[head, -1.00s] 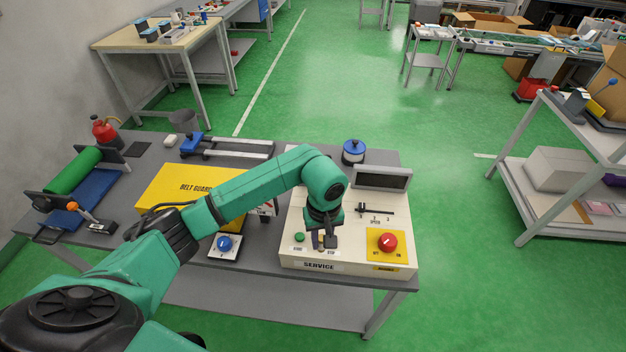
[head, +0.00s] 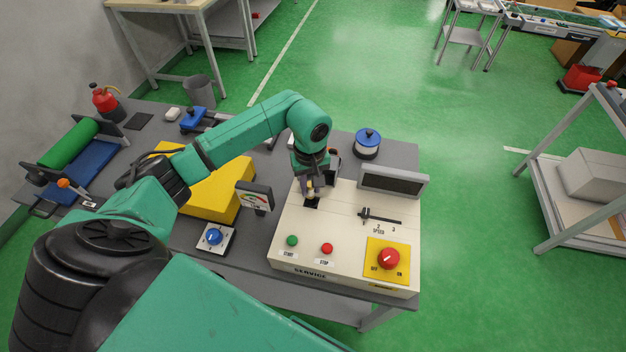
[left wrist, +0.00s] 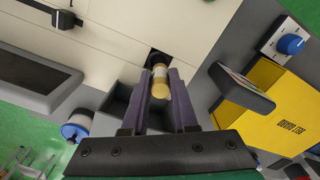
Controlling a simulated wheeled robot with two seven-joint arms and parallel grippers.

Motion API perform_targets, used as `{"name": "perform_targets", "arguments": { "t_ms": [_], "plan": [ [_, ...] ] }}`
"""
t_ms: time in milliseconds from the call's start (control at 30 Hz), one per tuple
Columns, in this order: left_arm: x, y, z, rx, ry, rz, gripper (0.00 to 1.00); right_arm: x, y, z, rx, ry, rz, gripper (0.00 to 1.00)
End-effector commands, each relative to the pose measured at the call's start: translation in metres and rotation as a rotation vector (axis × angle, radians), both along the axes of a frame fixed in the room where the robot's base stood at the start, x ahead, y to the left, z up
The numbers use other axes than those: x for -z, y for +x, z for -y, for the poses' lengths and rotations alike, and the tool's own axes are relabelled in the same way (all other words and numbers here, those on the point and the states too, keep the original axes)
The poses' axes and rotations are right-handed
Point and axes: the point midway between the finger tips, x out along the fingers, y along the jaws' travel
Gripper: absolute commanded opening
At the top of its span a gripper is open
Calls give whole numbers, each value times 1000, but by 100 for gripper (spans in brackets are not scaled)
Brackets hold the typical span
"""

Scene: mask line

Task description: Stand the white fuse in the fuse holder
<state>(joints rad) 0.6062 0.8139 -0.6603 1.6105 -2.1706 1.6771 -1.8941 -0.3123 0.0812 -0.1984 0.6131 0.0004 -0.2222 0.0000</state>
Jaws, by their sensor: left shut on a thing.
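My left gripper (head: 311,190) is above the back left part of the cream control panel (head: 340,225). In the left wrist view its fingers (left wrist: 163,92) are shut on the fuse (left wrist: 160,75), a short cylinder with a gold-coloured end cap and a pale body. The fuse's far end is at a dark square opening in the panel (left wrist: 152,57), which looks like the fuse holder. The opening also shows just below the fingers in the head view (head: 312,203). I cannot tell whether the fuse's end is inside it. My right gripper is not in view.
A dark open box (left wrist: 118,102) is close beside the fingers. The panel carries a green button (head: 292,240), a red button (head: 327,248), a slider (head: 380,217), a red knob (head: 388,258) and a raised screen (head: 393,181). A gauge (head: 255,196) and yellow guard (head: 213,194) stand left.

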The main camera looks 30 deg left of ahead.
Motion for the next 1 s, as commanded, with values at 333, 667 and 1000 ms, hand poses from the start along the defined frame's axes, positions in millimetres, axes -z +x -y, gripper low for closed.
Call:
{"name": "perform_targets", "arguments": {
  "t_ms": [333,667,1000],
  "plan": [
    [40,0,0,1,-1,0,0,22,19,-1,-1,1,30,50],
    [40,0,0,1,0,-1,0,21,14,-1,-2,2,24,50],
    [41,0,1,1,1,1,0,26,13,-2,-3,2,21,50]
  ]
}}
